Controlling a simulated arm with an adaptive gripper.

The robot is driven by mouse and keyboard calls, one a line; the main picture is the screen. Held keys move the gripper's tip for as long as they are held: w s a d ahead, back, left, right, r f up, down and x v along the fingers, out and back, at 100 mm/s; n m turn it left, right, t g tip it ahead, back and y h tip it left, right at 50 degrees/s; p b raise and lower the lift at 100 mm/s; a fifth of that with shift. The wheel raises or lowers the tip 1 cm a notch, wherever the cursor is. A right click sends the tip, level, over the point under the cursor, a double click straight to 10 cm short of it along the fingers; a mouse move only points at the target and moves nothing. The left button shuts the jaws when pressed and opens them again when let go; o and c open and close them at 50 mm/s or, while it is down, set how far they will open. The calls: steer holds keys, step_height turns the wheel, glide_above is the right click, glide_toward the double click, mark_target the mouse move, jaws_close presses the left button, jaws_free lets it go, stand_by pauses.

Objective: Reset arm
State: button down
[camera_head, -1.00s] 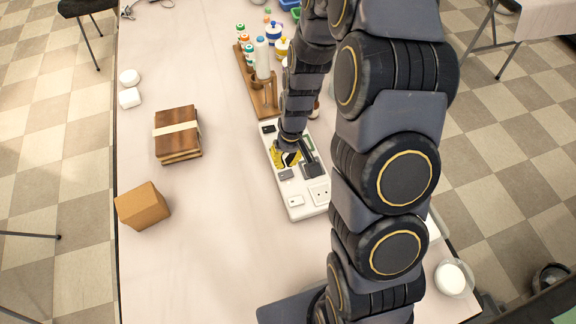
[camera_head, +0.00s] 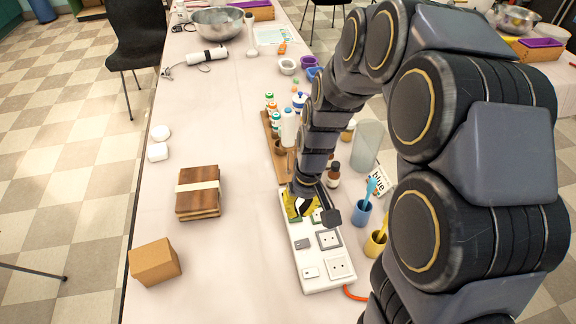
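My gripper (camera_head: 304,203) hangs at the end of my dark arm, over the upper part of a white power strip (camera_head: 318,262). Its fingers are small and partly hidden by the wrist, so I cannot tell whether they are open or shut, or whether they touch the strip. A yellow patch (camera_head: 292,206) shows on the strip beside the fingers. A dark blocky piece (camera_head: 331,217) shows just right of the gripper; I cannot tell whether it is part of the gripper or a separate thing.
A wooden rack (camera_head: 271,147) with several bottles stands behind the strip. A clear cylinder (camera_head: 367,145), a brown bottle (camera_head: 333,174), a blue cup (camera_head: 361,213) and a yellow cup (camera_head: 375,244) stand to its right. Wooden blocks (camera_head: 198,205) and a cardboard box (camera_head: 154,262) lie left.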

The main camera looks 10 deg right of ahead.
steer(key=s+r, duration=0.6)
steer(key=s, duration=0.4)
steer(key=s+r+g+h, duration=0.1)
steer(key=s+r, duration=0.6)
steer(key=s, duration=0.4)
steer(key=shift+s+a+g, duration=0.2)
steer(key=shift+a+g, duration=0.1)
steer(key=c, duration=1)
jaws_free()
steer(key=shift+w, duration=0.15)
steer(key=o, duration=1)
steer(key=w, duration=0.1)
steer(key=w+r, duration=0.1)
steer(key=w, duration=0.1)
steer(key=shift+w+r, duration=0.2)
steer(key=shift+r, duration=0.05)
steer(key=w+d+r+t+y, duration=0.1)
steer(key=w+d+r, duration=0.15)
steer(key=w, duration=1.05)
steer(key=w+d+r+t, duration=0.1)
steer(key=w+d, duration=0.3)
steer(key=w, duration=0.8)
step_height(320, 180, down, 9)
steer(key=a, duration=0.1)
steer(key=shift+a+f, duration=0.15)
steer(key=shift+a, duration=0.15)
